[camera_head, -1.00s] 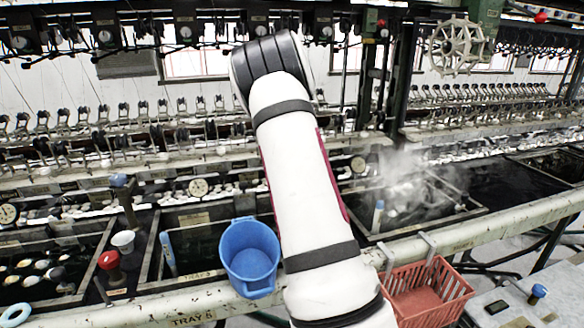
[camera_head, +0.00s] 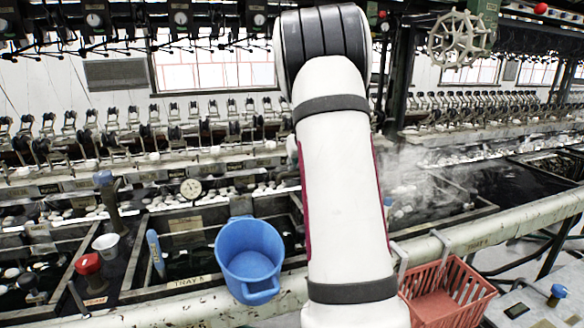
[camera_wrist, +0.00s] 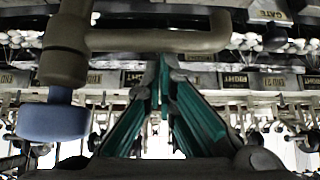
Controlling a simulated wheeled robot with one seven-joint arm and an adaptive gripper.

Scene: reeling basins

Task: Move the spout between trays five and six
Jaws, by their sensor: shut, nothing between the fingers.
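In the head view, a spout (camera_head: 112,205) stands as a dark post with a blue knob between the tray on the far left (camera_head: 20,316) and the tray labelled, it seems, "TRAY 5" (camera_head: 188,281). In the wrist view, a brown-grey pipe with a blue knob (camera_wrist: 52,122), which looks like a spout, crosses the top and left. My gripper (camera_wrist: 163,65) has green fingers that meet at the tips, shut and empty. Its tips are just below the horizontal pipe in the picture. Whether they touch it I cannot tell. In the head view my arm hides the gripper.
A blue bucket (camera_head: 249,262) hangs at the front rail (camera_head: 440,243). A red basket (camera_head: 447,292) hangs right of my arm. A red knob (camera_head: 89,264) and white cup (camera_head: 106,245) stand at the left. Steam rises over the right basin (camera_head: 430,195). Reeling machinery fills the back.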

